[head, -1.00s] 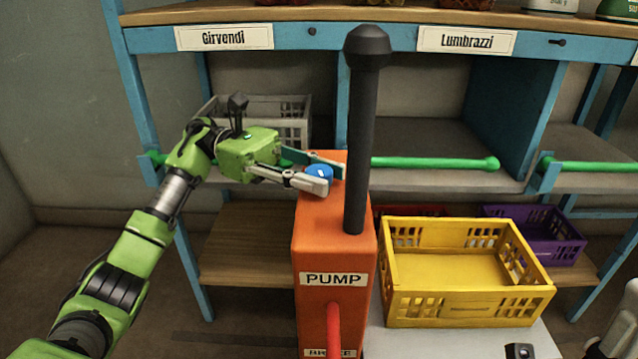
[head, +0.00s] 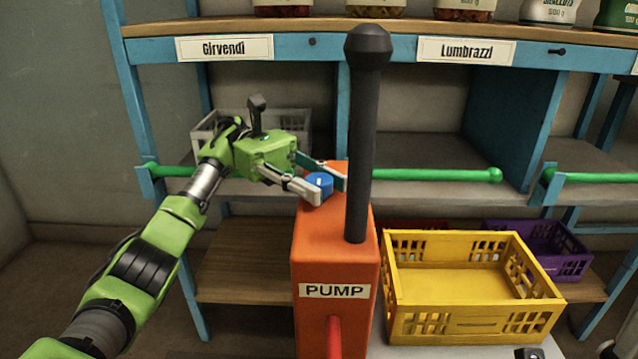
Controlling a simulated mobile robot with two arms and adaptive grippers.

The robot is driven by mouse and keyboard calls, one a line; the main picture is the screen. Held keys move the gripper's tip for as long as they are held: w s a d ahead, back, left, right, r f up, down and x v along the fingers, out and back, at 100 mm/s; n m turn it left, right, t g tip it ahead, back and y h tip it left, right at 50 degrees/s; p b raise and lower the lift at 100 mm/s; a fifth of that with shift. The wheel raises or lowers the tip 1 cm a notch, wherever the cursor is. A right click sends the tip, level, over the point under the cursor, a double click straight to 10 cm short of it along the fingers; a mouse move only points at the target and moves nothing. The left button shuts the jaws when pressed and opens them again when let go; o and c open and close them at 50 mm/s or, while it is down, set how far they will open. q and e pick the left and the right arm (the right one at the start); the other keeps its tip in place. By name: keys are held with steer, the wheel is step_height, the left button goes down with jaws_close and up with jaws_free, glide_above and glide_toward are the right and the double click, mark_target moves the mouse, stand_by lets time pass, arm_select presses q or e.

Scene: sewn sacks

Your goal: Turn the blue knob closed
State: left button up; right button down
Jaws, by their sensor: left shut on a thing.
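The blue knob (head: 320,183) sits on top of the orange pump box (head: 335,262), on its left side; a small white mark shows on it. My left gripper (head: 326,188) reaches in from the left with one finger on each side of the knob, shut on it. The near finger hides part of the knob's left side. My right gripper does not show in the head view.
A tall black handle (head: 361,140) rises from the pump just right of the knob. A red lever (head: 334,338) is on the pump's front. A yellow crate (head: 470,295) stands at right. Shelving with a green rail (head: 430,175) is behind.

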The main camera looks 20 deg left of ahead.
mark_target(319, 178)
arm_select(q)
steer(key=o, duration=1.1)
steer(key=shift+r, duration=0.1)
step_height(319, 178, up, 10)
steer(key=shift+f, duration=0.1)
steer(key=shift+f, duration=0.1)
